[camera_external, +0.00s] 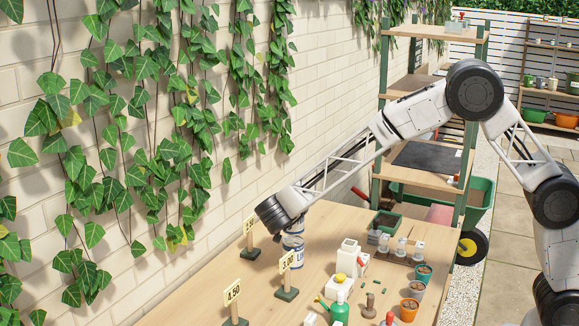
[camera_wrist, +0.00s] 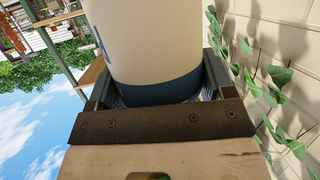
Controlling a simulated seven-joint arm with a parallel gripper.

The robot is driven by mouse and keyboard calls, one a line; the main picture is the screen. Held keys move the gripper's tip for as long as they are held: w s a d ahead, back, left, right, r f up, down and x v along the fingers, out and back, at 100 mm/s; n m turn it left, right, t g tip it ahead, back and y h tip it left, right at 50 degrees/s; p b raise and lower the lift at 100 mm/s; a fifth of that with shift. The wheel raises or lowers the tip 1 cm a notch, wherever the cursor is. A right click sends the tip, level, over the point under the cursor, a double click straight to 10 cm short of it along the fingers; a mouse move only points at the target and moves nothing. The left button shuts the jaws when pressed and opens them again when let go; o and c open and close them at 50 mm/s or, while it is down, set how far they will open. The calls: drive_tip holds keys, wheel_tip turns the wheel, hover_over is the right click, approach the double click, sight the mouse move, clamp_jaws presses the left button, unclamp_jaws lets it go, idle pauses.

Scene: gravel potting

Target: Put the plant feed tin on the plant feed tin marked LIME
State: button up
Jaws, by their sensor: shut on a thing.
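My gripper (camera_external: 291,222) is low over the wooden table, near the wall. In the wrist view, it is shut on a cream tin (camera_wrist: 145,45) with a dark blue band, which fills the space between the jaws (camera_wrist: 160,95). In the external view, the held tin (camera_external: 293,240) shows just below my gripper. The lettering is too small to read fully. I cannot tell whether the two tins touch.
Price signs stand close by: one behind the tins (camera_external: 249,235), one in front (camera_external: 287,275) and one nearer the front (camera_external: 234,305).

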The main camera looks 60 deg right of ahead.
drive_tip(key=shift+f, duration=1.75)
drive_tip(key=shift+f, duration=0.1)
drive_tip(key=o, duration=1.2)
drive_tip(key=v, duration=1.2)
drive_tip(key=shift+s, duration=0.1)
